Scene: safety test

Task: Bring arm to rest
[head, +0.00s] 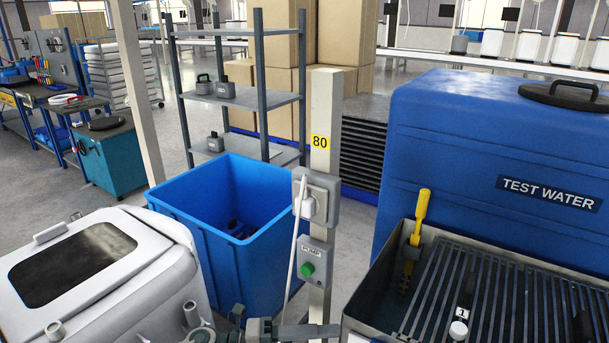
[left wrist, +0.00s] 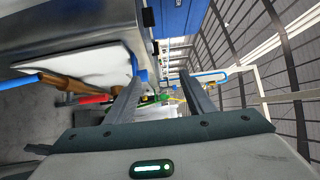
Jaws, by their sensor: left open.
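My left gripper (left wrist: 158,78) shows in the left wrist view with its two dark fingers spread apart. No object is gripped between them; small green and yellow things and a pale block show beyond the gap. My right gripper is in neither view.
In the head view, a post (head: 324,120) carries a socket with a white plug (head: 308,207) and a green-button pump box (head: 308,268). Around it stand a blue bin (head: 190,205), a white lidded unit (head: 150,265), a blue test water tank (head: 450,150) and a grated tray (head: 380,290).

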